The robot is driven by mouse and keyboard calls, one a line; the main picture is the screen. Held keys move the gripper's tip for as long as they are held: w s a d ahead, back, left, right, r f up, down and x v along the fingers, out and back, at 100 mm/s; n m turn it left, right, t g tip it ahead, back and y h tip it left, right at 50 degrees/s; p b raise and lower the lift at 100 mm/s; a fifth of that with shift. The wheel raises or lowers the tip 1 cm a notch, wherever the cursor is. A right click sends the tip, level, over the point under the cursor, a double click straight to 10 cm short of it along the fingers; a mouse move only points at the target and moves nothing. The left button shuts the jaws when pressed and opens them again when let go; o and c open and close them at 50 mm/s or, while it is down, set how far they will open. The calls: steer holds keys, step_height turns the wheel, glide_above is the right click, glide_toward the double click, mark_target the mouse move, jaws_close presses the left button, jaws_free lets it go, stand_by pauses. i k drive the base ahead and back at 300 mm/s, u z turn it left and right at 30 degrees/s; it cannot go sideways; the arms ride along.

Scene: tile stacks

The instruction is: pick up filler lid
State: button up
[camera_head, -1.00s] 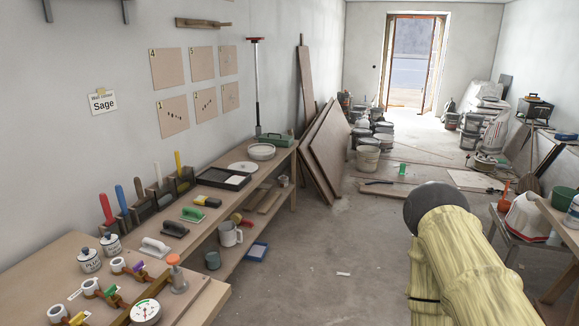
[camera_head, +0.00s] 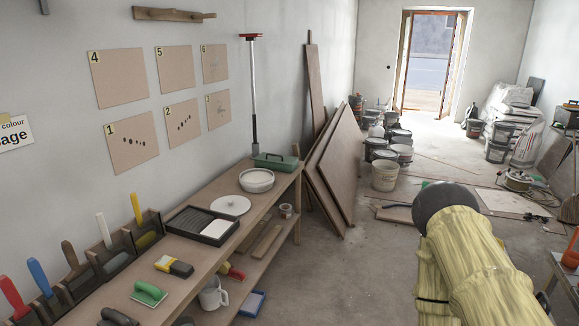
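A white round lid with a small knob (camera_head: 231,205) lies flat on the wooden bench along the left wall, and I take it for the filler lid. It sits just in front of a shallow white tub (camera_head: 256,182) and beside a black tray (camera_head: 190,222). The lid looks apart from the tub. My arm, in a pale yellow sleeve with a dark rounded joint, fills the lower right of the head view, well right of the bench. My gripper is not in view.
A green case (camera_head: 276,162) stands at the bench's far end. A yellow-and-black brush (camera_head: 174,266) and a green-handled float (camera_head: 149,293) lie nearer. Brown boards (camera_head: 333,180) lean on the wall beyond. The floor (camera_head: 340,275) between bench and arm is clear.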

mark_target(236, 205)
steer(key=i, duration=1.5)
steer(key=u, duration=1.05)
